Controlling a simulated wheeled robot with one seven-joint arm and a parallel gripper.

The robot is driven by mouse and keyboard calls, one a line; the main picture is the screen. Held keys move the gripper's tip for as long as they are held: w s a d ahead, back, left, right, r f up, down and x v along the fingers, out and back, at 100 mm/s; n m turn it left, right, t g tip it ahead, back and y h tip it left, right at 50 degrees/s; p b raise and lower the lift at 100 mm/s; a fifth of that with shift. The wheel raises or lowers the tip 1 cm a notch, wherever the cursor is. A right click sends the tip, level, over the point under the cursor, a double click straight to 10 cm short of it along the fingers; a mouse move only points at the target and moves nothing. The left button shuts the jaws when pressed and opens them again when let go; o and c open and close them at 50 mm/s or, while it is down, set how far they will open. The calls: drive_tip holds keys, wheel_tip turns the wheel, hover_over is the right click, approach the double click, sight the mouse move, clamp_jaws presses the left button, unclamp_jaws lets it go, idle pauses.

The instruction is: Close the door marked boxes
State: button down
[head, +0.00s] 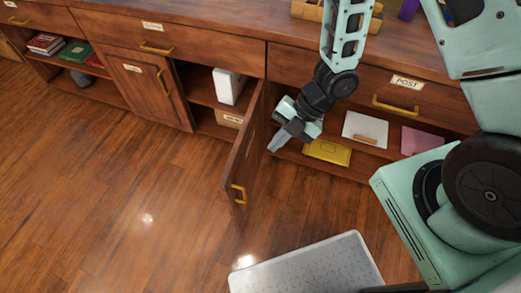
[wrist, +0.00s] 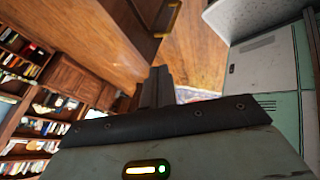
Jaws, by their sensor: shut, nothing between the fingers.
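The open wooden door (head: 247,150) stands swung out from the middle cabinet, with its brass handle (head: 238,193) near the free lower end. Its label is too small to read. In the wrist view, my closed fingers (wrist: 157,88) point toward a wooden panel with a brass handle (wrist: 169,18), which looks like this door. The opened compartment shows a white box (head: 229,86) and a labelled bin (head: 229,118).
A closed labelled door (head: 150,88) is left of the opening. The drawer marked POST (head: 406,82) is above an open shelf with a yellow folder (head: 327,151), a white item (head: 365,129) and a pink one (head: 423,140). The wooden floor (head: 110,190) left of the door is clear.

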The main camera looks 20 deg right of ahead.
drive_tip(key=b, duration=0.2)
approach(233, 172)
wheel_tip(233, 172, down, 3)
drive_tip(key=s+d, duration=0.1)
drive_tip(key=s, duration=0.2)
drive_tip(key=shift+w+a+f+p, duration=0.15)
drive_tip(key=shift+w+a, duration=0.25)
drive_tip(key=shift+a, duration=0.25)
drive_tip(key=shift+w+a+r+p, duration=0.1)
drive_tip(key=shift+w+a+p, duration=0.05)
drive_tip(key=shift+w+a, duration=0.4)
drive_tip(key=shift+w+a+f+p, duration=0.15)
drive_tip(key=shift+w+a, duration=0.15)
drive_tip(key=shift+a, duration=0.45)
